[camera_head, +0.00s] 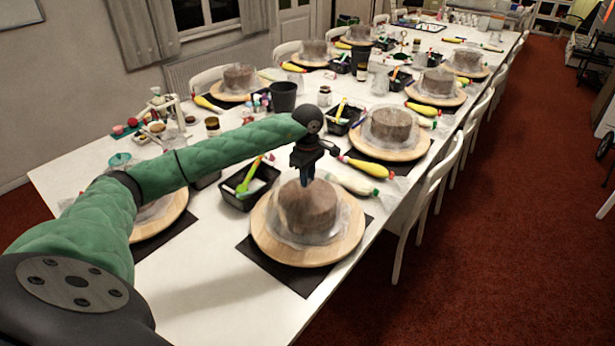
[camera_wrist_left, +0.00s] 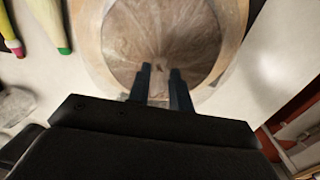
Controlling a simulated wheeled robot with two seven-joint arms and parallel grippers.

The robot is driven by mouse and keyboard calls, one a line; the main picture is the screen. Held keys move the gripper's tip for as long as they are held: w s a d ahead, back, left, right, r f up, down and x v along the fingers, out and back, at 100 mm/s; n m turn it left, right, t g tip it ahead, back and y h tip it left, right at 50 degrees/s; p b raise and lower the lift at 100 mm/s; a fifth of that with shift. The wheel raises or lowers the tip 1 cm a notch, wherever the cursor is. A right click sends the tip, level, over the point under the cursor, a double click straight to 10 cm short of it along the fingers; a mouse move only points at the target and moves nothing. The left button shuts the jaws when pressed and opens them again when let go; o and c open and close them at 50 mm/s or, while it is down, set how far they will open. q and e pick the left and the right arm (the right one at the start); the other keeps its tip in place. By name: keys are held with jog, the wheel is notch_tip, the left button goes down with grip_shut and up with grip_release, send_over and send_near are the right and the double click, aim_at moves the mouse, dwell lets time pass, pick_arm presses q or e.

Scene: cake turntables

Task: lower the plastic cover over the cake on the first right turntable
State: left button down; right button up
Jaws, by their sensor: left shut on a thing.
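The brown cake (camera_head: 308,210) stands on the round wooden first right turntable (camera_head: 290,257), nearest on the right side of the table. The clear plastic cover (camera_head: 342,222) hangs over the cake, with its skirt spread around it above the board. Whether its rim touches the board all round I cannot tell. My left gripper (camera_head: 305,178) points down just above the cake's top. In the left wrist view, the fingers (camera_wrist_left: 160,71) are shut on the gathered middle of the cover (camera_wrist_left: 140,30), with creases running out from it. My right gripper is not in view.
A black tray with a green-handled tool (camera_head: 249,178) stands left of the turntable. A yellow piping bag (camera_head: 366,167) lies behind it. Another turntable (camera_head: 162,222) is partly hidden behind my left arm. More covered cakes stand farther back. White chairs (camera_head: 440,180) line the right edge.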

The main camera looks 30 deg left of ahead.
pick_arm(q)
jog(key=shift+f+b, duration=0.4)
jog(key=shift+b, duration=0.05)
dwell(0.4)
jog(key=c, duration=1.2)
grip_release()
jog(key=shift+r, duration=0.1)
jog(key=shift+r+p, duration=0.65)
jog(key=shift+r, duration=2.8)
